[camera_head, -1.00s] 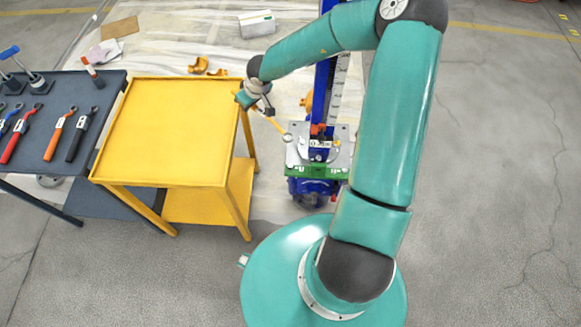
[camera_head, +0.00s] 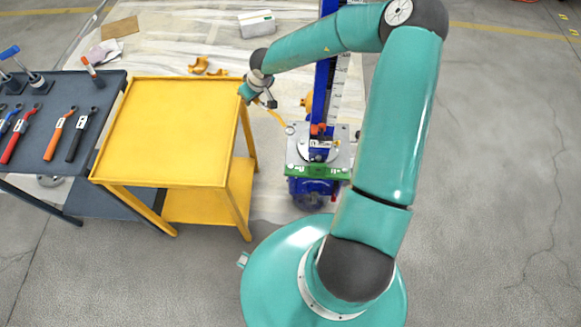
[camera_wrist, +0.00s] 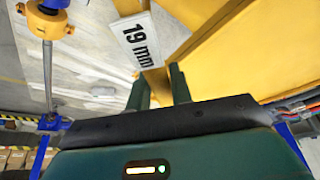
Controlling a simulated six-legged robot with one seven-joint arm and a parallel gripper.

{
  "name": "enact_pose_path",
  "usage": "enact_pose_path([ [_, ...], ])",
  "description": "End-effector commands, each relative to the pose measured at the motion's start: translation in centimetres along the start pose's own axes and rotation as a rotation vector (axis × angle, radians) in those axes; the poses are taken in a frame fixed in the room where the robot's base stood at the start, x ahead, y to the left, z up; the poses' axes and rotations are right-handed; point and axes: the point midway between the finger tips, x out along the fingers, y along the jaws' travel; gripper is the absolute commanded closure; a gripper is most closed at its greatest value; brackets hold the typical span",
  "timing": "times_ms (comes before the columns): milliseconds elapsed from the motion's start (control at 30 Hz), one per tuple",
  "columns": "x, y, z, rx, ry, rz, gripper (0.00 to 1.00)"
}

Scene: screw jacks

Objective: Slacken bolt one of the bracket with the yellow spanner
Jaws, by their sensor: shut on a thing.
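My gripper (camera_head: 267,101) is shut on the yellow spanner (camera_head: 278,117), just right of the yellow trolley. In the wrist view, my gripper's two fingers (camera_wrist: 160,84) close on the spanner (camera_wrist: 155,75), with a white "19 mm" label (camera_wrist: 143,42) beside them. In the head view, the spanner slants down and right to the left back corner of the grey plate (camera_head: 299,158) of the screw jack (camera_head: 318,150). I cannot tell whether its end sits on a bolt or only close to it. Bolt one cannot be singled out at this size.
The yellow trolley (camera_head: 165,130) has a bare top. The dark table (camera_head: 50,165) at the left carries a red spanner (camera_head: 14,145), an orange spanner (camera_head: 54,145) and other tools. Yellow clamp parts (camera_head: 200,66) and a white box (camera_head: 256,24) lie on the floor sheet behind.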

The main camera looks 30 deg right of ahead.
Motion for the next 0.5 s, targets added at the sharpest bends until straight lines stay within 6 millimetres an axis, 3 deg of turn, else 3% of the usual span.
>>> enact_pose_path([
  [500, 0.33, 0.72, -0.31, 0.0, 0.0, 0.0, 1.0],
])
